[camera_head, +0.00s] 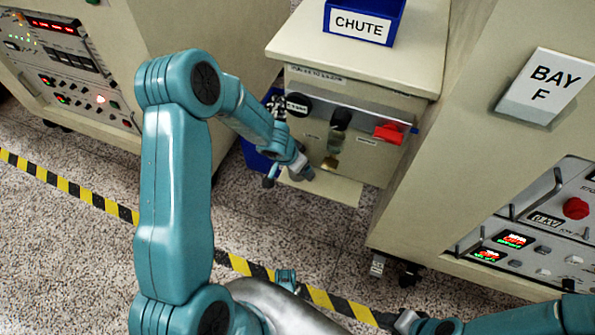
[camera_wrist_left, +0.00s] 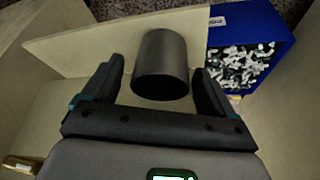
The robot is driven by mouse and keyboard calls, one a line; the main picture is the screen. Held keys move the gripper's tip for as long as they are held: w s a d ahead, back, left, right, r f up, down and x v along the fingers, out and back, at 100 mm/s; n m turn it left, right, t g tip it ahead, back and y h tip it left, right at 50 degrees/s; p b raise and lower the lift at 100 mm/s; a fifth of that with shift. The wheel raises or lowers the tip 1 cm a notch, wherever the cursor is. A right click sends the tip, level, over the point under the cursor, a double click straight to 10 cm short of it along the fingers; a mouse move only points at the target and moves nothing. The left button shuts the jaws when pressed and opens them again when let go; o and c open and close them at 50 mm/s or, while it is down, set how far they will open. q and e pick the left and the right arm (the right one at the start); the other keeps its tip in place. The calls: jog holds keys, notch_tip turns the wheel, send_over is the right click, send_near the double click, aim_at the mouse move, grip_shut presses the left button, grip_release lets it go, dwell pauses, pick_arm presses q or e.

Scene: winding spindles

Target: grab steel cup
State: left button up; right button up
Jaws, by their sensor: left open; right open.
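The steel cup (camera_wrist_left: 161,66) is a plain dark grey cylinder in the left wrist view. It shows between the two black fingers of my left gripper (camera_wrist_left: 157,70), which is open. Gaps show on both sides of the cup, so neither finger appears to touch it. In the head view my left wrist is in front of the cabinet's low shelf, and I cannot make out the cup there. My right gripper (camera_head: 405,321) is low at the bottom right of the head view, away from the cabinet; its jaws are small there.
A blue bin (camera_wrist_left: 284,33) of small metal parts stands right beside the cup. A blue CHUTE box (camera_head: 362,22) is on top. The BAY F cabinet (camera_head: 500,60) stands at right.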

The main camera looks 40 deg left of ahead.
pick_arm(q)
jog(key=c, duration=1.1)
jog(key=shift+r, duration=0.35)
